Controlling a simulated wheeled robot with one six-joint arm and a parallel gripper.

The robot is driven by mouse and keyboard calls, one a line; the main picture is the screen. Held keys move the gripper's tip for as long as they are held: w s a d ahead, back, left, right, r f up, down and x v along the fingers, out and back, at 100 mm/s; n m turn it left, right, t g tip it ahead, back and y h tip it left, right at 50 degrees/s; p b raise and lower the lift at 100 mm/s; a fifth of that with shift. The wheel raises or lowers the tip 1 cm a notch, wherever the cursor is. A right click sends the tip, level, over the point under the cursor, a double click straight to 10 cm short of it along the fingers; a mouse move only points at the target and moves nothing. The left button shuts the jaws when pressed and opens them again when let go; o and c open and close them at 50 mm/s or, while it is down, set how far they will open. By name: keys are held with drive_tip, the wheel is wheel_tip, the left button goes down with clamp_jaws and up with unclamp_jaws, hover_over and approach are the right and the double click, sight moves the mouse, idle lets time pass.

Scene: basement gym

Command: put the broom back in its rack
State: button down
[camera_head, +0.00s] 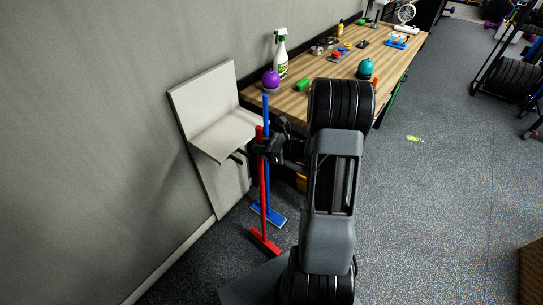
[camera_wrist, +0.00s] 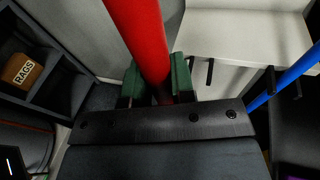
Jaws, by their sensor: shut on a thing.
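My gripper (camera_head: 264,149) is shut on the handle of a red broom (camera_head: 265,190). In the wrist view the red handle (camera_wrist: 141,38) stands between the green finger pads (camera_wrist: 159,82). The red broom is nearly upright, its red head (camera_head: 264,242) low near the floor; I cannot tell if it touches. The rack (camera_head: 205,101) is a pale panel against the wall with a shelf and dark prongs under it. In the wrist view the prongs (camera_wrist: 210,72) are to the right of the red handle, apart from it. A blue broom (camera_head: 266,180) stands at the rack's right side.
A dark shelf with a box marked RAGS (camera_wrist: 23,70) is at left in the wrist view. Open floor (camera_head: 430,200) lies right.

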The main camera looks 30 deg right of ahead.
drive_tip(key=shift+n+g+y, duration=0.3)
drive_tip(key=shift+n+y, duration=0.1)
drive_tip(key=shift+y, duration=0.1)
drive_tip(key=shift+s+d+f+b, duration=0.15)
drive_tip(key=shift+s+d+b, duration=0.1)
drive_tip(key=shift+d, duration=0.4)
drive_tip(key=shift+s+d+f+b, duration=0.2)
drive_tip(key=shift+s+d+b, duration=0.1)
drive_tip(key=shift+d, duration=0.4)
drive_tip(key=shift+s+d+f+b, duration=0.15)
drive_tip(key=shift+s+d+b, duration=0.1)
drive_tip(key=shift+d, duration=0.4)
drive_tip(key=shift+w+a+f+b, duration=0.3)
drive_tip(key=shift+w+a+f, duration=0.05)
drive_tip(key=shift+w, duration=0.4)
drive_tip(key=shift+w+a+f+b, duration=0.3)
drive_tip(key=shift+w, duration=0.5)
drive_tip(key=shift+w+a+f+b, duration=0.3)
drive_tip(key=shift+w+a+f, duration=0.05)
drive_tip(key=shift+w, duration=0.4)
drive_tip(key=w+a+b, duration=0.1)
drive_tip(key=w+a, duration=0.4)
drive_tip(key=w, duration=0.6)
drive_tip(key=shift+b, duration=0.35)
